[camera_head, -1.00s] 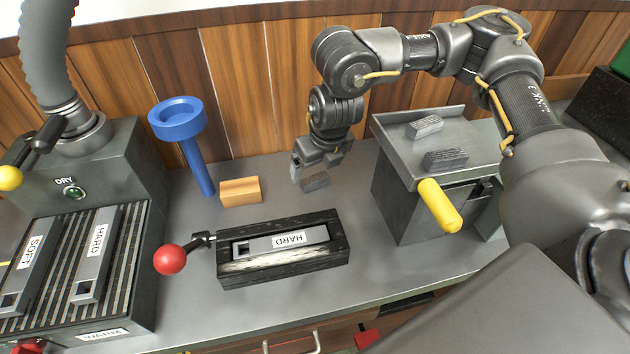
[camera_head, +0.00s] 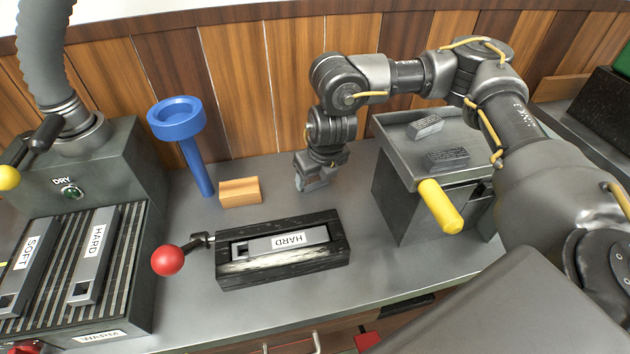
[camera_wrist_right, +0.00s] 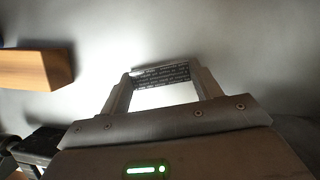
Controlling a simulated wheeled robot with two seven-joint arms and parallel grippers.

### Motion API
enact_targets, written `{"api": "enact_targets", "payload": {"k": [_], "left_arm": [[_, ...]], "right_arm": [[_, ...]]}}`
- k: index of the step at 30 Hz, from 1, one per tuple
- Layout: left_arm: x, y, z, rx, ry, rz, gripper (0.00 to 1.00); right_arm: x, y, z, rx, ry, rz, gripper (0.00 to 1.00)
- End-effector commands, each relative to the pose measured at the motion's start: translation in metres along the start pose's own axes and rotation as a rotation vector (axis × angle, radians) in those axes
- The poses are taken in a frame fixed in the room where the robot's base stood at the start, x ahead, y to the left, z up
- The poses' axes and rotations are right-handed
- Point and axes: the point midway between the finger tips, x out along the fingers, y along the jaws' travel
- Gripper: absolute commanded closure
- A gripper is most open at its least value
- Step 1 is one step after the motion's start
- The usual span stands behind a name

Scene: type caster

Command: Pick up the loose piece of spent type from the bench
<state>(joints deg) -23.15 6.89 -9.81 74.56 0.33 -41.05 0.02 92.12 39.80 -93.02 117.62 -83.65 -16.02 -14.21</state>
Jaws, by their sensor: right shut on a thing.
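My right gripper (camera_head: 312,182) is low over the bench (camera_head: 260,180), behind the black mould box. In the right wrist view its two fingers (camera_wrist_right: 160,92) are shut on the loose piece of spent type (camera_wrist_right: 162,75), a dark grey block with rows of small raised lettering. The piece spans the gap between the fingertips. In the head view the gripper mostly hides the piece. I cannot tell whether the piece still touches the bench. My left gripper is not in view.
A wooden block (camera_head: 240,191) and a blue funnel stand (camera_head: 178,120) are left of the gripper. The black box (camera_head: 283,272) with a HARD mould and red-knobbed lever is in front. A tray (camera_head: 385,135) with two type pieces is right. The wall is close behind.

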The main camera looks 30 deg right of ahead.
Motion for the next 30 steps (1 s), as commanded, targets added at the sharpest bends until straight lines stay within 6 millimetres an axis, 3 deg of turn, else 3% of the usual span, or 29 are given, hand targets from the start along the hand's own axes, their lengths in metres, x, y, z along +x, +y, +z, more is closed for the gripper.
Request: {"api": "enact_targets", "payload": {"k": [14,18,24,30], "left_arm": [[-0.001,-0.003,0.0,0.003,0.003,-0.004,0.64],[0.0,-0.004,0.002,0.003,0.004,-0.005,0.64],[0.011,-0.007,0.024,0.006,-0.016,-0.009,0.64],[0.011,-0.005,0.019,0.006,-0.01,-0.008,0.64]], "right_arm": [[-0.011,0.0,0.004,-0.001,-0.004,0.001,0.69],[-0.034,0.0,0.012,-0.002,-0.007,0.001,0.69],[-0.084,0.029,0.0,-0.011,-0.008,0.001,0.69],[-0.117,0.061,-0.023,-0.012,-0.005,0.001,0.69]]}}
